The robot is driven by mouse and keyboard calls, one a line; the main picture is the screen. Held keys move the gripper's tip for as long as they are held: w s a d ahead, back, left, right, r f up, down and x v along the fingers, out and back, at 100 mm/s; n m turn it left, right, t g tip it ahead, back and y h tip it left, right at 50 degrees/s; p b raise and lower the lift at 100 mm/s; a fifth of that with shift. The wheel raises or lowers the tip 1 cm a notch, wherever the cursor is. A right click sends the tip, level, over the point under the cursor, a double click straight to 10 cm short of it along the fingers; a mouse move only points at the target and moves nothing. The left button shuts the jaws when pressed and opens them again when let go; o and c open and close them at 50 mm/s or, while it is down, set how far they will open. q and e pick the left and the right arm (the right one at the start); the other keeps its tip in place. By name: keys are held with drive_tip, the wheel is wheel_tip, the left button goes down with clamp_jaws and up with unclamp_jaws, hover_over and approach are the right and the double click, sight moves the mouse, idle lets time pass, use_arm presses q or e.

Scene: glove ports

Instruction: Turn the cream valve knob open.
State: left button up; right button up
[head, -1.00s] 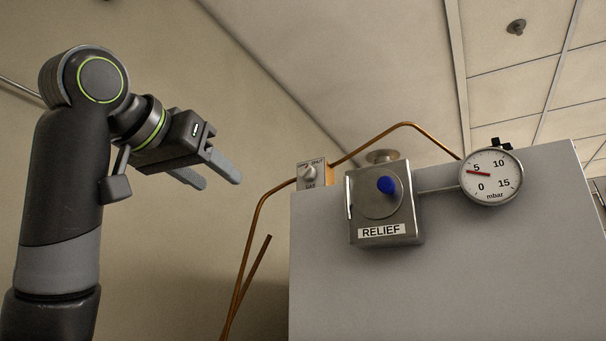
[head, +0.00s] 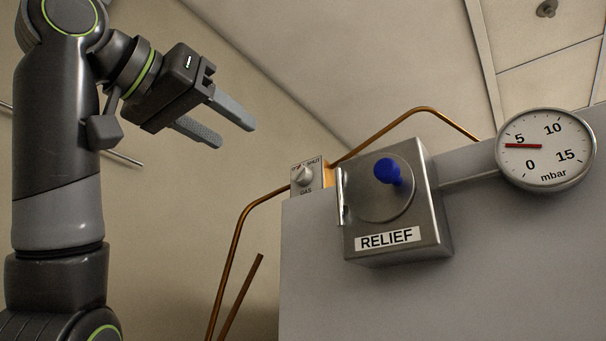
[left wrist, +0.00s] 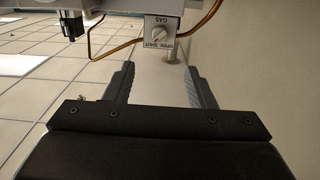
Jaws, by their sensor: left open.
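The cream valve knob (head: 303,176) sits on a small plate marked GAS, with SHUT readable at its upper right, at the top left edge of the grey panel (head: 320,285). In the left wrist view the knob (left wrist: 160,38) shows beyond my fingers, near the middle, with OPEN and SHUT lettering upside down. I cannot tell exactly which way it points. My left gripper (head: 233,133) is open and empty, up and left of the knob in the head view, apart from it. Its fingertips also show in the left wrist view (left wrist: 159,70). My right gripper is not in view.
A steel RELIEF box (head: 432,225) with a blue knob (head: 388,171) stands right of the valve. A mbar gauge (head: 545,165) is further right, its needle near 5. A copper pipe (head: 237,235) bends around the valve.

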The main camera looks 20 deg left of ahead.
use_arm(q)
drive_tip(key=p+x, duration=0.3)
drive_tip(key=x, duration=0.1)
drive_tip(key=p, duration=0.1)
approach(296, 172)
drive_tip(key=w, duration=0.2)
drive_tip(key=p+x, duration=0.1)
drive_tip(key=x, duration=0.1)
drive_tip(key=p+x, duration=0.1)
drive_tip(key=x, duration=0.2)
drive_tip(key=shift+d+r+p, duration=0.2)
drive_tip(key=shift+d+p, duration=0.15)
drive_tip(key=shift+w+d+p, duration=0.1)
drive_tip(key=shift+w+p, duration=0.2)
drive_tip(key=shift+w, duration=0.05)
drive_tip(key=shift+w+d+f, duration=0.1)
drive_tip(key=shift+w+d, duration=0.1)
drive_tip(key=shift+w, duration=0.25)
drive_tip(key=shift+w+d+f, duration=0.1)
drive_tip(key=shift+w, duration=0.15)
drive_tip(key=shift+s, duration=0.15)
drive_tip(key=c, duration=1)
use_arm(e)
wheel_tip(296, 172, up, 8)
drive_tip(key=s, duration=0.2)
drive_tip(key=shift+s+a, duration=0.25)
